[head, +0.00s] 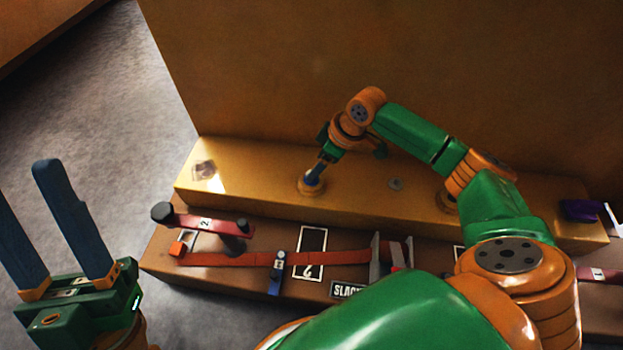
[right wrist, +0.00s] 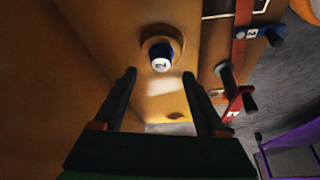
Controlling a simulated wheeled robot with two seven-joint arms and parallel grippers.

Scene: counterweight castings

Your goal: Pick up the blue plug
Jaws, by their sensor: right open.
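The blue plug (head: 314,177) stands in an orange ring on the yellow-orange beam. In the right wrist view the plug (right wrist: 161,63) shows its white, marked end face, with the ring around its base. My right gripper (right wrist: 164,82) is open, with dark fingers on either side of the line to the plug. The plug appears just beyond the fingertips, not gripped. In the head view my right arm reaches over the beam, and its hand is small above the plug. My left gripper (head: 22,185) is open and empty at the far left, away from the beam, its blue fingers upright.
In front of the beam, a lower brown block (head: 215,280) carries a red lever (head: 200,222) with dark knobs, an orange strap (head: 230,259) and a blue clamp (head: 276,278). A purple object (head: 579,210) lies at the right. A tall orange-brown wall (head: 260,70) rises behind.

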